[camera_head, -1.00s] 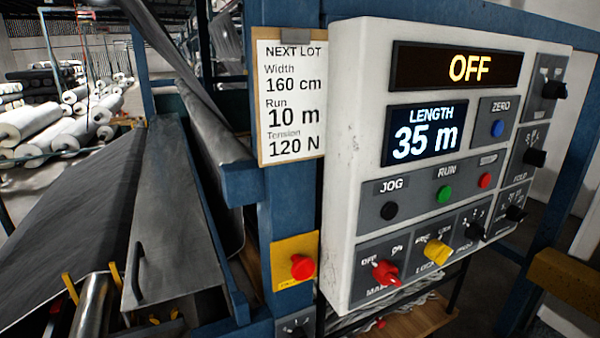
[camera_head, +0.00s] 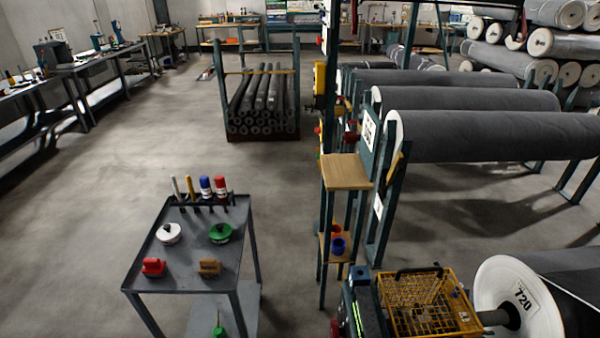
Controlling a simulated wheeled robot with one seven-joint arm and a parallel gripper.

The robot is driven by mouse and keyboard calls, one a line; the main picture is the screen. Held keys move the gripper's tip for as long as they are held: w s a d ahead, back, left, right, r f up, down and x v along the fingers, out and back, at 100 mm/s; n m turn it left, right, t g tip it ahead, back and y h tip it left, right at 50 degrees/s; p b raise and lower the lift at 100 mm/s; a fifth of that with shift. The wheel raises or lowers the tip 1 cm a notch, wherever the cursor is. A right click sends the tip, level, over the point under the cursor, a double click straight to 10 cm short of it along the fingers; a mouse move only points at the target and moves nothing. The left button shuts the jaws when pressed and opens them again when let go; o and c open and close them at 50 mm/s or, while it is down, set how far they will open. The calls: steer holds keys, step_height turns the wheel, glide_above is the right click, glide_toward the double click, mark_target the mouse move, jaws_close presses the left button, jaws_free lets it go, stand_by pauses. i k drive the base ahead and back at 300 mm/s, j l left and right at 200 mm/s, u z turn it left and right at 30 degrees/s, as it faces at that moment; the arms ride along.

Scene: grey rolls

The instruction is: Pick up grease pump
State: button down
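No thing here is clearly recognisable as the grease pump. A small green object with a thin upright tip (camera_head: 219,330) stands on the lower shelf of a grey cart, cut by the bottom edge of the head view; I cannot tell whether it is the pump. On the cart's top (camera_head: 190,253) are a white round item (camera_head: 169,233), a green round item (camera_head: 220,233), a red block (camera_head: 154,267) and a brown block (camera_head: 209,268). My gripper is not in view.
A rack with blue-capped (camera_head: 206,188) and red-capped (camera_head: 221,188) containers lines the cart's back edge. A yellow wire basket (camera_head: 430,302) and large grey rolls (camera_head: 490,135) stand right. A crate of dark rolls (camera_head: 262,105) is behind. Floor left of the cart is clear.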

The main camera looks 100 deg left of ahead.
mark_target(220, 186)
steer(key=u, duration=3.1)
